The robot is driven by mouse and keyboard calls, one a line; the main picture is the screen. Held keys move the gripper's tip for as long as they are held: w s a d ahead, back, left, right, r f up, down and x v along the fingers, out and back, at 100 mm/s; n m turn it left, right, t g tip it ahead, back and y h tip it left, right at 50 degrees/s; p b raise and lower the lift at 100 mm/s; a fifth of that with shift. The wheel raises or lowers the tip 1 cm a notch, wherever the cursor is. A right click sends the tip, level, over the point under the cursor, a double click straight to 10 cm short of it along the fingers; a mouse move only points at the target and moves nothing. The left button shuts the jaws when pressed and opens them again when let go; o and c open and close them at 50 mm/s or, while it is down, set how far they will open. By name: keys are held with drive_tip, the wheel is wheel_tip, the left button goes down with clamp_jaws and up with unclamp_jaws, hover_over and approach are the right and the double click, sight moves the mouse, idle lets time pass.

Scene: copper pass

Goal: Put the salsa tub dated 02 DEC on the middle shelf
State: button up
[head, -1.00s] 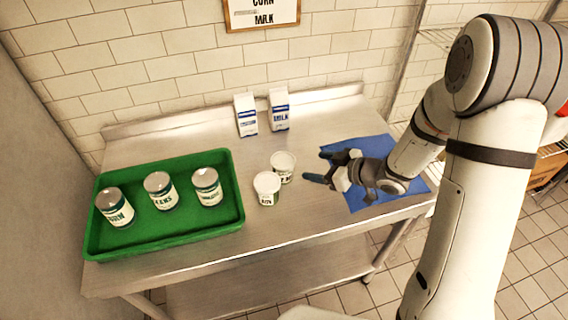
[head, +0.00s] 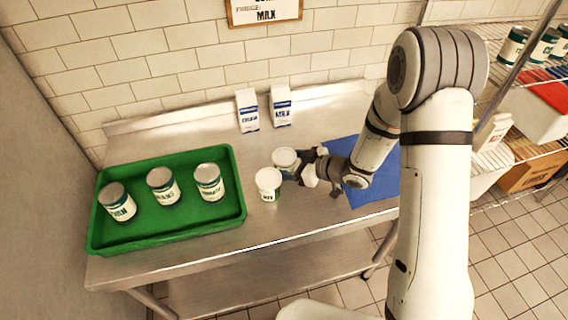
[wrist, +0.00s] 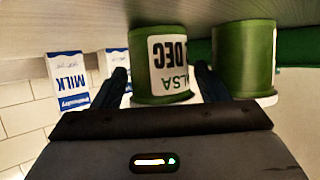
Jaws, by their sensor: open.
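Two tubs with white lids stand close together on the steel table (head: 225,262). The rear tub (head: 285,158) is at my gripper (head: 302,165); in the wrist view this green salsa tub (wrist: 160,62) has a white label reading "DEC", its day number not readable. My gripper's open fingers also show in the wrist view (wrist: 162,88), one on either side of this tub. A wire shelf rack (head: 515,150) stands at the right, partly cut off.
A green tray (head: 165,241) with three cans is on the left of the table. Two milk cartons (head: 264,108) stand at the back. A blue mat (head: 375,190) lies under my arm. The rack holds cans, a red-topped white bin (head: 538,115) and a cardboard box (head: 530,172).

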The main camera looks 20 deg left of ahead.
drive_tip(key=shift+c, duration=0.4)
drive_tip(key=c, duration=0.9)
